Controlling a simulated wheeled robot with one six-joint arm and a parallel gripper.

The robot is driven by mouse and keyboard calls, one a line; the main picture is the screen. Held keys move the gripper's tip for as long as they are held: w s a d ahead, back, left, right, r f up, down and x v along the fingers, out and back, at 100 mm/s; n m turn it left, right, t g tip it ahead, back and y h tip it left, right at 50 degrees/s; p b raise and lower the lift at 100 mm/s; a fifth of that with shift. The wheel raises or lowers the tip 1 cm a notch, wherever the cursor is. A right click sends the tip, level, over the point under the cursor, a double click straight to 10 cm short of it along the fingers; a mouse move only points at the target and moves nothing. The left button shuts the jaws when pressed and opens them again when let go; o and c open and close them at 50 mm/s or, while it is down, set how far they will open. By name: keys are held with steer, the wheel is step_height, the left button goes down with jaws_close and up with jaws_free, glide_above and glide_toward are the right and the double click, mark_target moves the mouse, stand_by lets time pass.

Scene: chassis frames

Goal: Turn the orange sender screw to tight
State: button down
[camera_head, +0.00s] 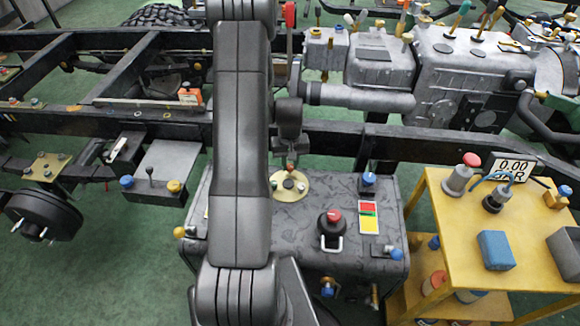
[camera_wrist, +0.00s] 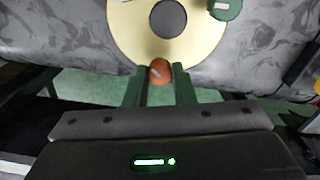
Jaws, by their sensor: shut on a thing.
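The orange sender screw (camera_wrist: 160,69) sits at the rim of a round brass plate (camera_wrist: 128,35) with a grey centre. A pale slot mark shows on its head, slightly tilted. My gripper (camera_wrist: 160,82) is shut on the screw, one finger on each side of it. In the head view the brass plate (camera_head: 284,194) lies on top of a dark mottled tank, and the screw (camera_head: 290,168) shows small at its far edge, below my gripper. The fingertips are too small to make out there. My arm covers part of the tank.
A green fitting (camera_wrist: 226,8) stands on the plate's edge. On the tank (camera_head: 310,218), a red-topped knob (camera_head: 332,222) and a blue cap (camera_head: 368,179) stand to the right. A dark frame rail (camera_head: 335,138) runs behind. A yellow bench (camera_head: 445,215) stands at right.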

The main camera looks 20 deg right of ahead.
mark_target(290, 166)
steer(key=m+b, duration=0.2)
steer(key=m, duration=0.3)
steer(key=shift+f+m, duration=0.1)
steer(key=shift+m, duration=0.2)
steer(key=m+b, duration=0.1)
steer(key=m, duration=0.3)
steer(key=shift+m+b, duration=0.3)
steer(key=shift+m, duration=0.1)
steer(key=c, duration=1.2)
jaws_free()
step_height(290, 166, up, 14)
steer(key=p, duration=0.1)
